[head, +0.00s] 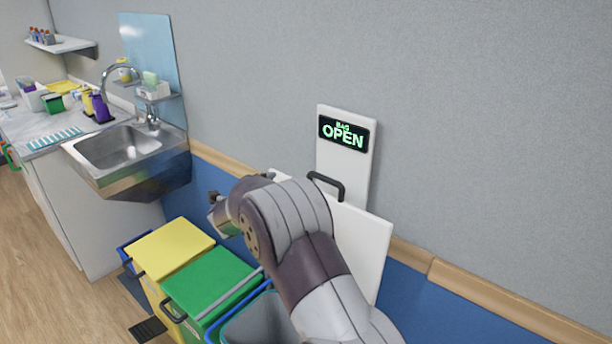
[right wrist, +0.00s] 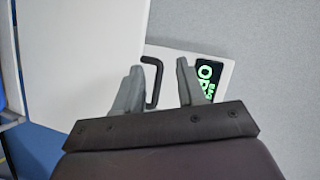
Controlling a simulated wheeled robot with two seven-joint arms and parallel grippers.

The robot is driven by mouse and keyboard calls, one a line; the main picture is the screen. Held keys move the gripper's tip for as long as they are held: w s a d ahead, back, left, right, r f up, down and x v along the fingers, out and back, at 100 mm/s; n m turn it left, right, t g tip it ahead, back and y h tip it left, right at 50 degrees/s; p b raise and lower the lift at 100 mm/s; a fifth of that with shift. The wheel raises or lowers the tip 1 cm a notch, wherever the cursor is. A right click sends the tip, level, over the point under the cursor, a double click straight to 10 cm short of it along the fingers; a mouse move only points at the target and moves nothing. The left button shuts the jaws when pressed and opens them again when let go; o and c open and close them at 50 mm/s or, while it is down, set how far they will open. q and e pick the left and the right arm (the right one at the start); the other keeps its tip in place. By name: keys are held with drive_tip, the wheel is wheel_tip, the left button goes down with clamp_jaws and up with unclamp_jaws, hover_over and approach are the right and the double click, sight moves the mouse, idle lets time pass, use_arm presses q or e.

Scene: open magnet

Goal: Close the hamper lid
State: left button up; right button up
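The white hamper lid (head: 362,245) stands raised, leaning near the wall, with a black bar handle (head: 326,184) at its top edge. The open hamper (head: 222,328) below has a blue rim and a grey inside, partly hidden by my right arm. In the right wrist view the lid (right wrist: 85,60) fills the left and the handle (right wrist: 152,82) shows between the fingertips of my right gripper (right wrist: 160,83), nearer the left finger. That gripper is open. I cannot tell whether it touches the handle. In the head view my right arm hides its fingers. My left gripper is not in view.
A sign reading "BAG OPEN" (head: 343,134) is on a white wall panel behind the lid. Closed green (head: 210,284) and yellow (head: 170,246) bins stand left of the hamper. A steel sink (head: 120,148) and counter are farther left.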

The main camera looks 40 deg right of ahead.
sight(323, 180)
drive_tip(key=d+f+m+g+h+p, duration=0.1)
drive_tip(key=d+m, duration=0.1)
drive_tip(key=d, duration=0.3)
drive_tip(key=d+f+m+g+h+p, duration=0.1)
drive_tip(key=d+m+g, duration=0.1)
drive_tip(key=d, duration=0.3)
drive_tip(key=d+f+m+g+p, duration=0.1)
drive_tip(key=d+m+g, duration=0.1)
drive_tip(key=d, duration=0.4)
drive_tip(key=shift+s+f+m+h, duration=0.25)
drive_tip(key=shift+m+h, duration=0.15)
drive_tip(key=shift+m, duration=0.3)
drive_tip(key=shift+w+d+f, duration=0.15)
drive_tip(key=shift+d, duration=0.2)
drive_tip(key=shift+c, duration=0.3)
